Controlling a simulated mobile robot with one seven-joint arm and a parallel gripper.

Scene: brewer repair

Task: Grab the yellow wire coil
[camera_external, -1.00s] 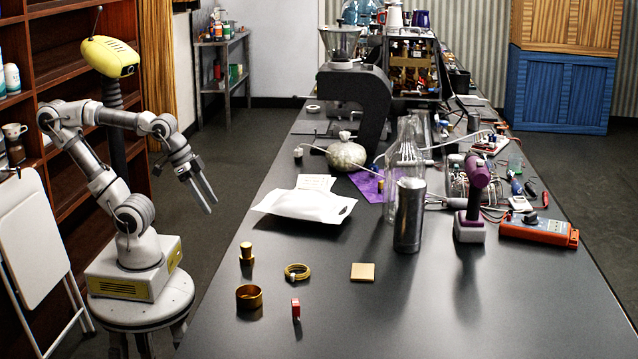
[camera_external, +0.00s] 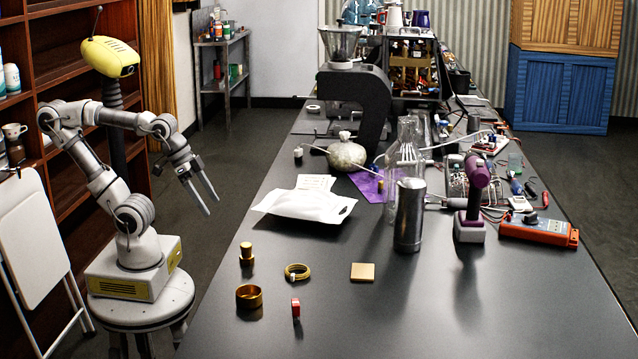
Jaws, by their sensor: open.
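The yellow wire coil (camera_external: 297,272) lies flat on the dark tabletop, near the table's left edge. It is a small ring. My gripper (camera_external: 212,202) hangs in the air left of the table, farther back than the coil and apart from it. Its two fingers point down to the right, are spread apart and hold nothing.
Around the coil are a brass cylinder (camera_external: 247,254), a brass ring (camera_external: 249,296), a small red object (camera_external: 296,308) and a tan square block (camera_external: 362,272). The front right tabletop is clear.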

